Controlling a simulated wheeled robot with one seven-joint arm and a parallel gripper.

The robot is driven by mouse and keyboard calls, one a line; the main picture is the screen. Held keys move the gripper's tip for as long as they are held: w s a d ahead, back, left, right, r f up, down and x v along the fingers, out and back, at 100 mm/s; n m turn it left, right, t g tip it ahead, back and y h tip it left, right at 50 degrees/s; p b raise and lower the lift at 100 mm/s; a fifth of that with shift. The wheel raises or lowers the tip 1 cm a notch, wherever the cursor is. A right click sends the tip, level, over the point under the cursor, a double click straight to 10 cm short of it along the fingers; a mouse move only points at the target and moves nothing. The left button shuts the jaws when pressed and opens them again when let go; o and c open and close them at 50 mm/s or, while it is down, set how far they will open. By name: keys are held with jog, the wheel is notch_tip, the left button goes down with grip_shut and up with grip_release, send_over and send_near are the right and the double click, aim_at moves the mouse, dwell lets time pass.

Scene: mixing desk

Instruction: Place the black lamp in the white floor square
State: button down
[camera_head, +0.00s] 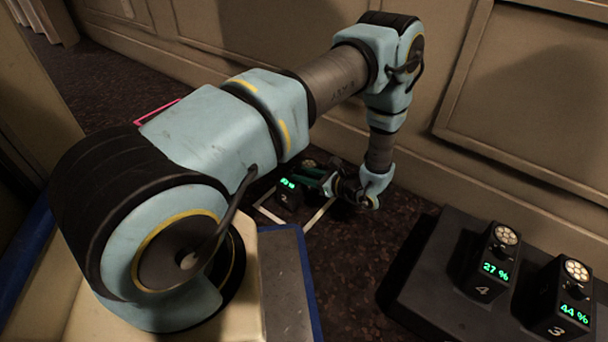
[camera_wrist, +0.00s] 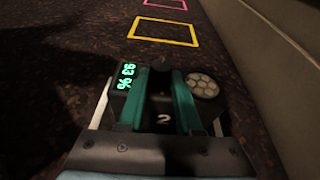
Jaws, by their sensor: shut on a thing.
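A black lamp marked 2 (camera_head: 284,198) with a green readout is at the white floor square, beyond my arm in the head view. It also shows in the wrist view (camera_wrist: 163,121), with a readout of 93 % and a round lamp face on the right. My gripper (camera_wrist: 158,76) is shut on this lamp, with one green finger on each side of its body. The white floor square (camera_head: 319,214) shows as lines around the lamp; one side is also in the wrist view (camera_wrist: 101,103). I cannot tell whether the lamp's base touches the floor.
A dark platform (camera_head: 408,284) at the right of the head view carries black lamps marked 4 (camera_head: 489,268) and 3 (camera_head: 561,300). A yellow floor square (camera_wrist: 164,43) and a pink one (camera_wrist: 190,7) lie farther off. A panelled wall (camera_head: 540,110) runs close behind.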

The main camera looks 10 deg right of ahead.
jog(key=shift+f+b, duration=0.4)
jog(key=shift+f, duration=0.1)
jog(key=c, duration=0.5)
grip_release()
jog(key=shift+f, duration=0.1)
